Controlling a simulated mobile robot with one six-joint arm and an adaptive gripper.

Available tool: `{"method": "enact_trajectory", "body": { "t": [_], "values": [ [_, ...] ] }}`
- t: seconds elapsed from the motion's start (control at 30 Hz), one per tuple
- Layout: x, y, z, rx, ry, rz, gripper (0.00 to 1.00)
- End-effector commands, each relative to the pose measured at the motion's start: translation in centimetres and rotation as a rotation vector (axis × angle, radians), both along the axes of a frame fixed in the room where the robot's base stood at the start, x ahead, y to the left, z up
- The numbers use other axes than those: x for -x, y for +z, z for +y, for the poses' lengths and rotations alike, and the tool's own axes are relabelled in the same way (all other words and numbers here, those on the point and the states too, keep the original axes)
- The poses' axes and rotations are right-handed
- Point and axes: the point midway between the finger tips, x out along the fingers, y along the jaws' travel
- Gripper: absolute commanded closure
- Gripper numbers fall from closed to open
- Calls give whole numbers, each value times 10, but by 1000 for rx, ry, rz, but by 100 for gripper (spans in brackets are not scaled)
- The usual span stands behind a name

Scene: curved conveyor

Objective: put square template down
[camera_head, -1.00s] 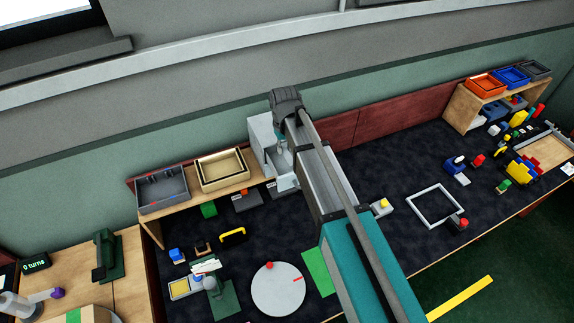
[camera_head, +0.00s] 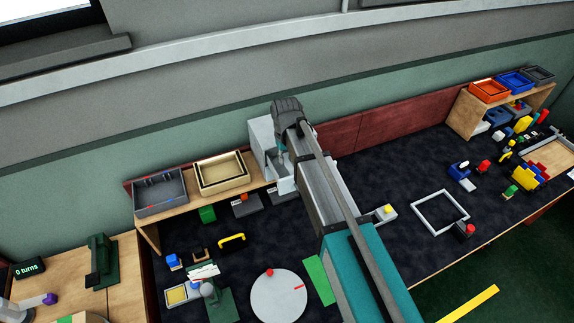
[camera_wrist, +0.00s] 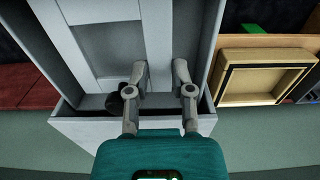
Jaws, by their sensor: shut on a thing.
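My gripper (camera_wrist: 160,85) is shut on a light grey piece (camera_wrist: 158,45) that shows between its fingers in the wrist view. Its outline blends with the pale grey panels around it, so I cannot tell whether it is the square template. In the head view my arm reaches toward the back wall, and its links hide the fingertips. A thin pale square frame (camera_head: 440,212) lies flat on the dark tabletop to the right of my arm, apart from my gripper.
A pale grey box-like structure (camera_head: 262,138) stands by my gripper. To its left, a tan tray (camera_head: 222,184) and a grey tray (camera_head: 160,205) stand on a wooden shelf. A white disc (camera_head: 278,298) lies nearer. Coloured parts crowd the right end; dark tabletop between is partly clear.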

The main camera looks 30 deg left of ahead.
Motion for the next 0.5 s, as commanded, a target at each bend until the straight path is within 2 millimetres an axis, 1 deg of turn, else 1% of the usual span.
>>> {"method": "enact_trajectory", "body": {
  "t": [0.03, 0.3, 0.5],
  "values": [
    [0, -6, 0, 0, 0, 0, 100],
    [0, -28, 0, 0, -1, 0, 100],
    [-1, -34, -1, 0, -1, 0, 100]
  ]
}}
